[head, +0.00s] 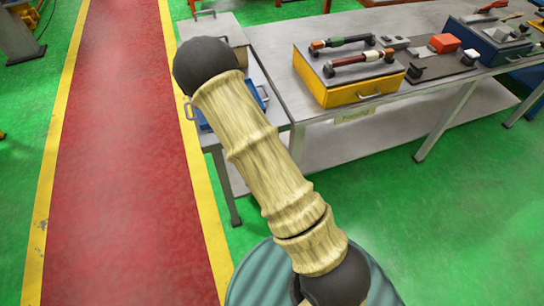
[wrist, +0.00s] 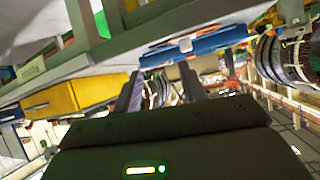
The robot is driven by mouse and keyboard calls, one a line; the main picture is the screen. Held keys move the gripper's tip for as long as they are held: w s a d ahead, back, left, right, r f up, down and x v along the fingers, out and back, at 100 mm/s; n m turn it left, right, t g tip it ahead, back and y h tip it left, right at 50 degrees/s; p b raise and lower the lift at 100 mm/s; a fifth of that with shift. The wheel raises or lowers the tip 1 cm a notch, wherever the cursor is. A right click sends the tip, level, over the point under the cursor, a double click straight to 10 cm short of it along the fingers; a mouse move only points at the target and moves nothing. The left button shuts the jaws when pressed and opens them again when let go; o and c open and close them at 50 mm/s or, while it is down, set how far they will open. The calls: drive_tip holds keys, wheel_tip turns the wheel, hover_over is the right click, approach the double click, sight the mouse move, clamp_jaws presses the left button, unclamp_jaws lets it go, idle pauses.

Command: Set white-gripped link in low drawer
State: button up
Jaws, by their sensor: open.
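Two bar-shaped links lie on the grey top of a yellow drawer unit (head: 350,96) on the table. The nearer link (head: 345,62) has red and dark parts and a pale section near its right end, which looks like the white grip. The farther link (head: 335,43) has an orange-red end and a green section. A blue drawer (head: 263,97) sits low under a grey cabinet at the table's left end, partly hidden behind my arm. My gripper (wrist: 160,88) is open and empty in the wrist view, with a blue part (wrist: 195,43) beyond it. My gripper is hidden in the head view.
The grey table (head: 275,50) also holds a red block (head: 444,43), small dark parts and a blue box (head: 490,45) at right. A lower shelf (head: 340,140) runs beneath it. Green floor and a red walkway (head: 120,170) lie open in front and at left.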

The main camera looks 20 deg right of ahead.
drive_tip(key=s+r+n+g+y, duration=0.2)
drive_tip(key=s+r+g, duration=0.7)
drive_tip(key=s+r, duration=0.5)
drive_tip(key=s, duration=0.4)
drive_tip(key=shift+s+d+r+n, duration=0.15)
drive_tip(key=shift+s+d+n, duration=0.1)
drive_tip(key=shift+n, duration=0.15)
drive_tip(key=shift+w, duration=0.1)
drive_tip(key=shift+c, duration=0.5)
drive_tip(key=shift+a, duration=0.1)
